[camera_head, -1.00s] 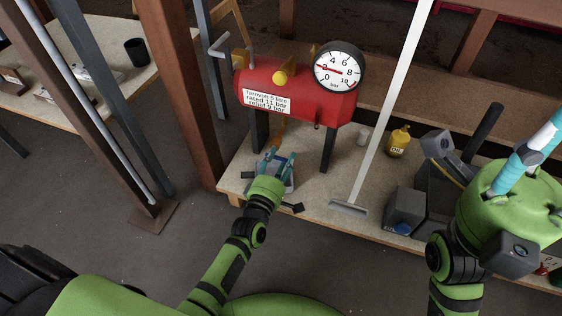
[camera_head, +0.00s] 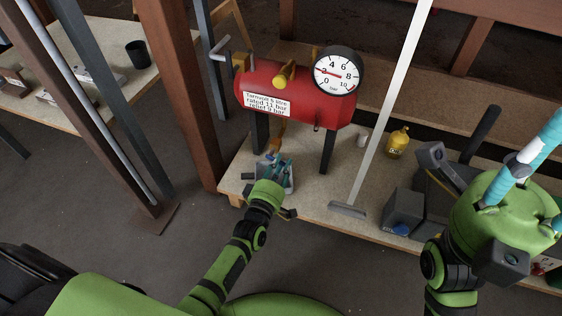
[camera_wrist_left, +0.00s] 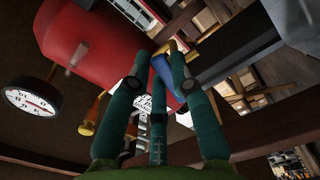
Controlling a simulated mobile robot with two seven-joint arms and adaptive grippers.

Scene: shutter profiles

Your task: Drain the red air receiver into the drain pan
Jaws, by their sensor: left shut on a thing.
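The red air receiver (camera_head: 300,92) stands on dark legs on the bench, with a round gauge (camera_head: 338,72) whose needle points left, a little below 4. It fills the upper left of the wrist view (camera_wrist_left: 95,40). The grey drain pan (camera_head: 289,181) sits on the bench below it, partly hidden by my gripper. My left gripper (camera_head: 279,163) is under the receiver, above the pan. It is shut on a small blue part (camera_wrist_left: 166,72) between its fingertips, mostly hidden by them. My right gripper (camera_head: 540,145) is raised at the right edge, fingers upward, jaw gap unclear.
A white pole with a flat foot (camera_head: 347,209) leans on the bench right of the receiver. A yellow bottle (camera_head: 398,142) and a grey machine (camera_head: 405,208) stand farther right. A brown post (camera_head: 180,90) rises at the left. The bench front between pan and pole is clear.

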